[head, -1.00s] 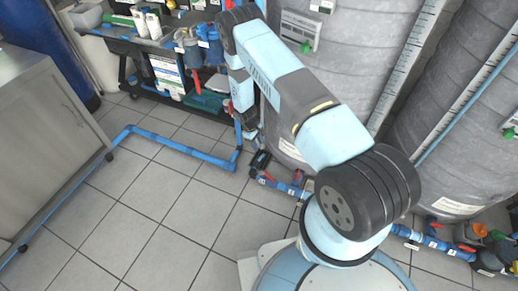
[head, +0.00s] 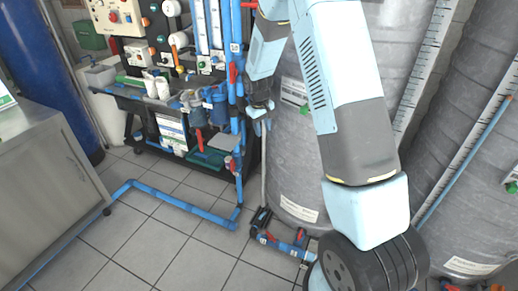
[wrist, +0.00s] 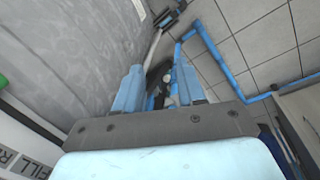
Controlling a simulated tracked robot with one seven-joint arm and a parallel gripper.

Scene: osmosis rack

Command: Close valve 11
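I cannot tell which valve is valve 11, as the tags on the pipes are too small to read. A red valve handle (head: 233,73) sits on the upright blue pipe at the rack's right edge. Another red handle (head: 233,166) is lower on that pipe. A further red handle (head: 300,237) is on the floor pipe by the grey tank. My gripper (head: 260,122) hangs between the rack and the tank. In the wrist view my gripper (wrist: 158,85) has its two blue fingers apart, with nothing clearly held. Dark fittings show beyond them, partly hidden.
The grey tank (head: 290,150) stands close to my gripper's right. A blue pipe (head: 165,198) crosses the tiled floor. A metal cabinet (head: 50,190) stands at left.

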